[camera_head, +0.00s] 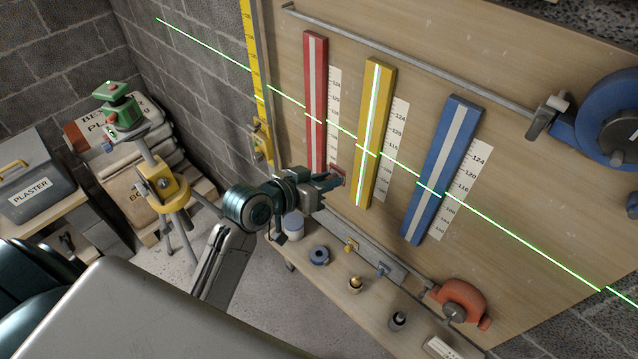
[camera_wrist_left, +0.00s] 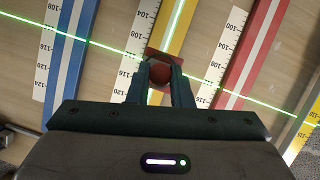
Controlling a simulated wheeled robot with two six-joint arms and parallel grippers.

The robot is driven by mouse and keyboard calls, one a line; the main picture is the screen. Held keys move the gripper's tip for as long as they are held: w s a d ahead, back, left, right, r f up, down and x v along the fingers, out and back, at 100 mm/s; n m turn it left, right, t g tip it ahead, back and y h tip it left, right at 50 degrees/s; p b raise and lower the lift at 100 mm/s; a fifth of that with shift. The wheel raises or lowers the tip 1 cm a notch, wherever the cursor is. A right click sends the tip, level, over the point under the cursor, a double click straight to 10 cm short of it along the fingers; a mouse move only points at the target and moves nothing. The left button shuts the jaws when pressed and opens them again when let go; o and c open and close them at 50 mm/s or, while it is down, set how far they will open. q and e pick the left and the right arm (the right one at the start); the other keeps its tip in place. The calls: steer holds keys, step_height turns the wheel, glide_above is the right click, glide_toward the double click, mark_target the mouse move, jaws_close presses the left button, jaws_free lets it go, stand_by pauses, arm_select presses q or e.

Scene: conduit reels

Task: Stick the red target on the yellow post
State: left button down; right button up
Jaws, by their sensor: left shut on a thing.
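The yellow post (camera_head: 375,130) stands on the wooden board between a red post (camera_head: 315,95) and a blue post (camera_head: 442,165). A green laser line (camera_head: 400,172) crosses all three. My left gripper (camera_head: 340,178) is shut on the red target (camera_wrist_left: 160,75), holding it by its round knob. In the left wrist view the target's plate overlaps the yellow post (camera_wrist_left: 177,25), close to the laser line. In the head view the gripper tips appear just left of the yellow post, below the line. I cannot tell whether the target touches the post. My right gripper is not in view.
White number scales (camera_head: 394,125) run beside the posts. A metal rail (camera_head: 420,65) crosses above them. A yellow tripod (camera_head: 165,190) with a green laser device (camera_head: 116,100) stands left.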

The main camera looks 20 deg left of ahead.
mark_target(335, 169)
arm_select(q)
steer(key=w, duration=0.2)
steer(key=w+d, duration=0.1)
steer(key=w, duration=0.1)
steer(key=w+d+b, duration=0.1)
steer(key=shift+w, duration=0.4)
steer(key=shift+w+d, duration=0.25)
steer(key=shift+w, duration=0.35)
steer(key=shift+w+d, duration=0.2)
steer(key=shift+w, duration=0.4)
steer(key=shift+p, duration=0.9)
stand_by(0.6)
steer(key=shift+w+d, duration=0.15)
steer(key=shift+w, duration=0.35)
stand_by(0.9)
steer(key=c, duration=0.7)
jaws_free()
steer(key=shift+c, duration=0.2)
steer(key=shift+s, duration=0.1)
